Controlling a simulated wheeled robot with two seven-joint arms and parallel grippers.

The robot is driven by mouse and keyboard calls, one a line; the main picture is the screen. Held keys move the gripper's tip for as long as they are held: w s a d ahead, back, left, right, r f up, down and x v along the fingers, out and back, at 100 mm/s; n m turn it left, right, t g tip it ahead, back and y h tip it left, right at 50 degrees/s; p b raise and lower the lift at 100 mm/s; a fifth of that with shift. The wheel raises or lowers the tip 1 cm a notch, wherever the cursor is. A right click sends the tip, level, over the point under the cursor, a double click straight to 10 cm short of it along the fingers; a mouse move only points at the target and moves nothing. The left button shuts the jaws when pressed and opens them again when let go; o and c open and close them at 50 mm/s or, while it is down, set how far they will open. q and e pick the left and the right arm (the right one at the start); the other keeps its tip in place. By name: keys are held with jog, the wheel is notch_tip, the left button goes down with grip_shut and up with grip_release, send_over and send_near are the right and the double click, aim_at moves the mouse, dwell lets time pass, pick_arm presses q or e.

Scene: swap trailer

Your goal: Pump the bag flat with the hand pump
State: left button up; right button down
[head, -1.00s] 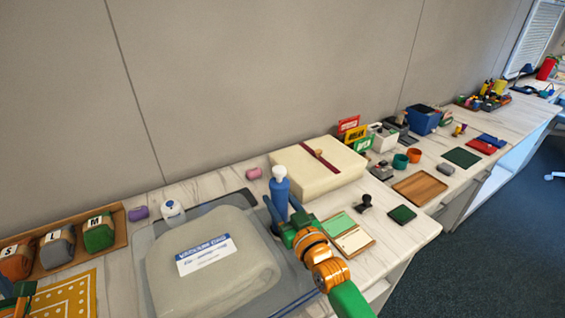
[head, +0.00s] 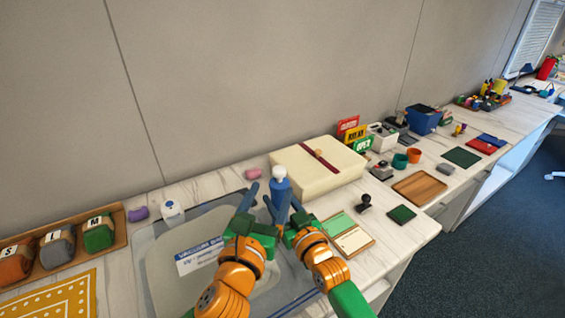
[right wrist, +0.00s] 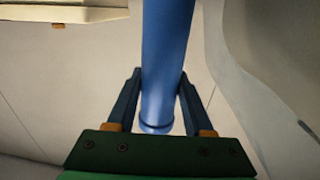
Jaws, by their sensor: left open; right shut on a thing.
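The pale vacuum bag (head: 165,265) with its white and blue label (head: 196,257) lies on a grey mat at the lower left in the head view. My left arm hides its right part. The blue hand pump (head: 281,190) with a white top (head: 279,173) stands upright at the bag's right back corner. My right gripper (head: 282,203) is shut on the pump's blue body, which also fills the middle of the right wrist view (right wrist: 165,60). My left gripper (head: 257,200) is open, close beside the pump on its left, below the white top.
A cream box with a red band (head: 320,168) stands behind the pump. A tray of labelled rolls (head: 65,245) and a yellow cloth (head: 55,297) lie at left. A green and cream pad (head: 347,233) and a stamp (head: 364,202) lie at right.

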aim_at(279, 174)
pick_arm(q)
jog(key=x, duration=1.1)
jog(key=shift+w, duration=0.2)
jog(key=shift+a, duration=0.1)
grip_shut()
dwell(0.7)
